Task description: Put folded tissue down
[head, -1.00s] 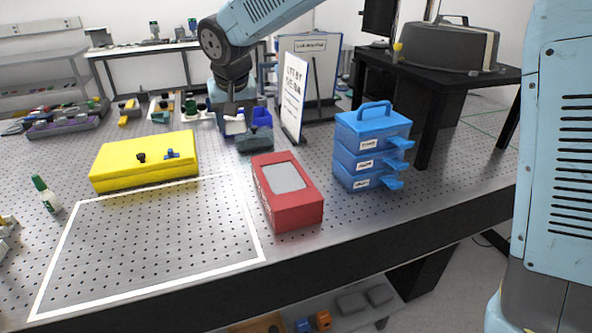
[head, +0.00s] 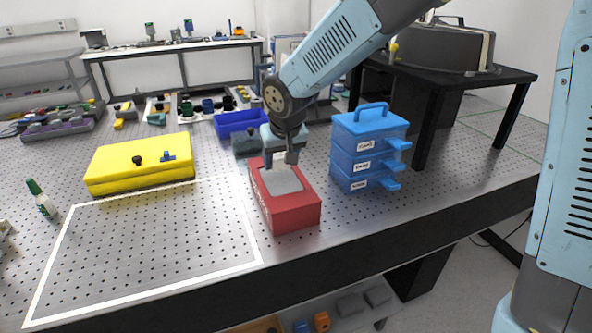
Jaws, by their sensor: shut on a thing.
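My gripper (head: 280,163) is over the back part of a red box (head: 292,215) in the head view, pointing down. Its fingers are shut on the folded tissue, which I cannot clearly tell apart from the pale grey panel (head: 282,182) on top of the box. Whether the tissue touches the box cannot be told. The fingers cover the back edge of the panel.
A white-outlined area (head: 150,250) lies bare left of the red box. A yellow case (head: 140,165) is behind it. A blue drawer unit (head: 368,150) stands close right of the box. A blue bin (head: 240,122) is behind my gripper.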

